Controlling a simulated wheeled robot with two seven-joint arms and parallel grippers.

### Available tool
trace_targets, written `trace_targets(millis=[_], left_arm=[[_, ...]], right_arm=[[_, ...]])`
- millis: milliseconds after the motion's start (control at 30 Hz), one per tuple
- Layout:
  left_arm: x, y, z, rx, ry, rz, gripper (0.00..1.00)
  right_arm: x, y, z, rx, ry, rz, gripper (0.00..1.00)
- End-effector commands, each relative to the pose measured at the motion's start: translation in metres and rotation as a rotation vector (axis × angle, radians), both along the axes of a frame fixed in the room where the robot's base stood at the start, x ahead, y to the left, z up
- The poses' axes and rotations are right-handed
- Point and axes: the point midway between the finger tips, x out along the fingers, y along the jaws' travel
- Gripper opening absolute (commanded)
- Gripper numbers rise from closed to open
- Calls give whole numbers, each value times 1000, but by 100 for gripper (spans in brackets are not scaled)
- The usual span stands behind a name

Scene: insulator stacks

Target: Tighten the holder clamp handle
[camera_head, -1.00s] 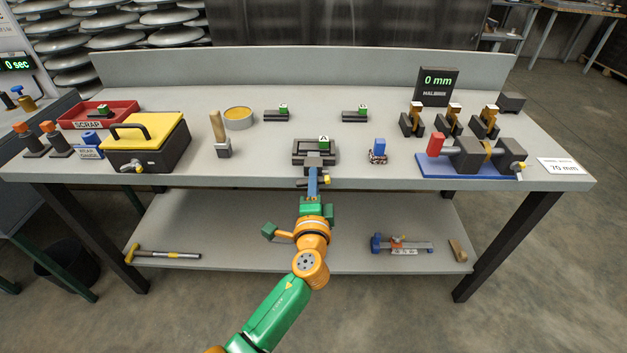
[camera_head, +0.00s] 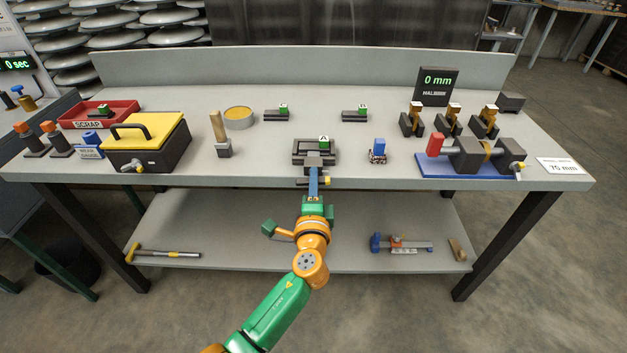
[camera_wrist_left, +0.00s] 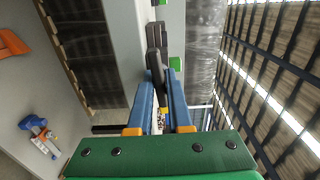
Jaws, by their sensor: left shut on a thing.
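The dark holder (camera_head: 299,157) stands at the front middle of the table, with a green-and-white block marked A (camera_head: 324,142) on it. Its clamp handle (camera_head: 325,181), a dark bar with a yellowish end, lies at the table's front edge. My left gripper (camera_head: 314,172) reaches up to it from below, its blue fingers shut on the handle. In the left wrist view the blue fingers (camera_wrist_left: 166,78) close around a dark part at their tips. The fingers hide part of the handle. My right gripper is not in view.
A yellow-lidded box (camera_head: 150,130) and a wooden-handled tool (camera_head: 219,130) stand to the left. A small blue-topped piece (camera_head: 379,148) and a blue-based fixture (camera_head: 440,170) stand to the right. The lower shelf (camera_head: 220,225) lies below the table, beside my arm.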

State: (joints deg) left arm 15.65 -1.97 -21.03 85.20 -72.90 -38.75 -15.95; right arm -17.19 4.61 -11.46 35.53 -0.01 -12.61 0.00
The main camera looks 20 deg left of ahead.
Motion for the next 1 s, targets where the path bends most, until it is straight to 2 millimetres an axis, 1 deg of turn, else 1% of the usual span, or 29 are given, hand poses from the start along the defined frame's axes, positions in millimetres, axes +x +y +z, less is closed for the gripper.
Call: trace_targets(millis=[33, 1000], left_arm=[[-1, -1, -4, 1, 10, -2, 0], [-1, -1, -5, 27, 18, -2, 0]], right_arm=[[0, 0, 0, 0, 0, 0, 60], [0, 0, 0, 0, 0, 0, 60]])
